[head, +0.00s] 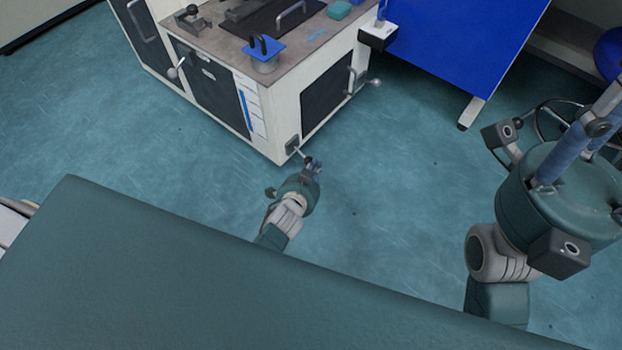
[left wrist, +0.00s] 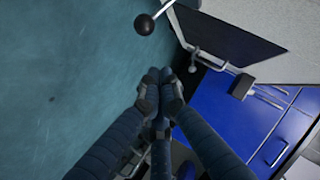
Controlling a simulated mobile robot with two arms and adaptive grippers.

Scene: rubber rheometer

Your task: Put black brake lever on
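A lever with a black ball knob (head: 308,160) and a thin metal rod sticks out low at the front corner of the white machine cabinet (head: 272,142). The knob also shows large at the top of the left wrist view (left wrist: 145,24). I take it to be the black brake lever. My left gripper (head: 317,168) is right beside the knob in the head view. In the left wrist view its fingertips (left wrist: 159,76) are close together, below the knob and apart from it, with nothing visible between them. My right gripper (head: 606,98) is at the right edge, its tips cut off.
Other handles (head: 174,72) and a ball-ended lever (head: 374,83) stick out from the cabinet. A blue panel (head: 460,40) stands behind to the right. A blue holder (head: 264,48) is on the cabinet top. The floor (head: 120,135) left of the cabinet is clear.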

